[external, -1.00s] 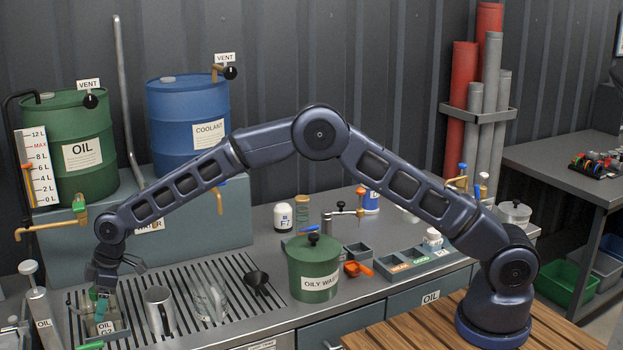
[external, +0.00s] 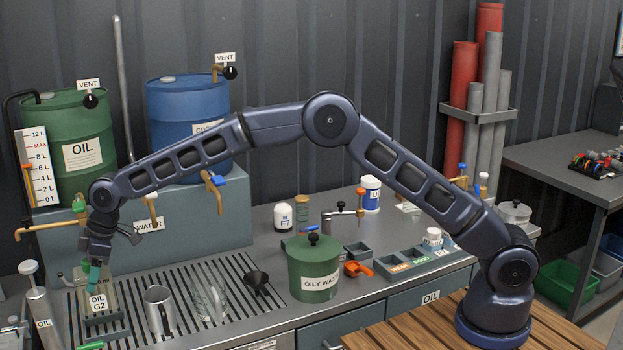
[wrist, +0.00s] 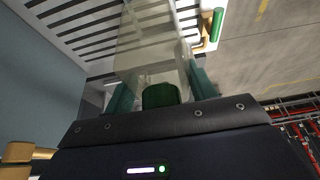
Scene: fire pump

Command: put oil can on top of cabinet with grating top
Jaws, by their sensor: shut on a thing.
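A pale, see-through container labelled OIL G2 (external: 98,303) is at the left end of the cabinet's grating top (external: 132,318). My gripper (external: 94,276) is above it, pointing down, with its fingers shut on its upper part. In the wrist view the container's pale body (wrist: 150,55) and green cap (wrist: 160,95) sit between my green finger pads. A grey plunger can labelled OIL (external: 40,308) stands just left of the grating. The gap between the held container and the slats is hard to judge.
A metal mug (external: 159,310), a clear jug (external: 210,303) and a black funnel (external: 257,281) stand right of my gripper. A green OILY WASTE bin (external: 313,268) is beyond them. A brass tap (external: 48,229) juts out at left, near my wrist.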

